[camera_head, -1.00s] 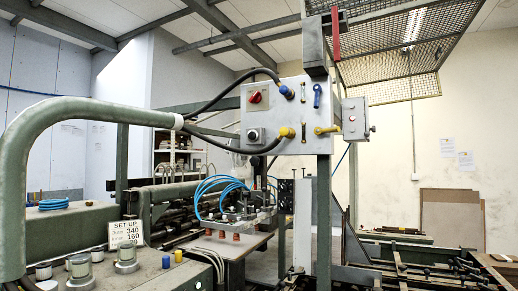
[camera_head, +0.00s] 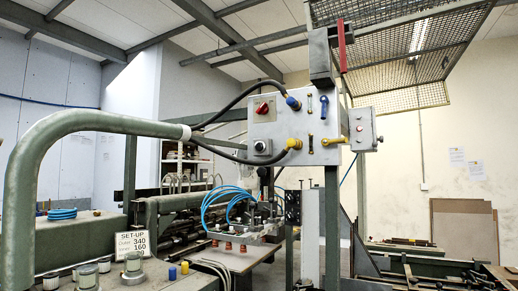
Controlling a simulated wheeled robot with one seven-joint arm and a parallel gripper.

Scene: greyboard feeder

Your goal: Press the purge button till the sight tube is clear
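A grey control panel (camera_head: 280,128) is mounted on a green post in the middle of the head view. A round dark push button (camera_head: 262,147) in a pale ring sits at its lower left, below a red rotary knob (camera_head: 263,108). Two small upright tube-like fittings show on the panel's right half, an upper one (camera_head: 310,104) and a lower one (camera_head: 310,144). They are too small to tell which is the sight tube or whether it is clear. No button label is readable. My gripper is not in view.
A blue lever (camera_head: 324,106) and a yellow lever (camera_head: 332,141) stick out of the panel. Black hoses loop at its left. A small grey box (camera_head: 362,129) adjoins it. A thick green pipe (camera_head: 40,150) arches across the left foreground. A mesh guard (camera_head: 400,50) hangs overhead.

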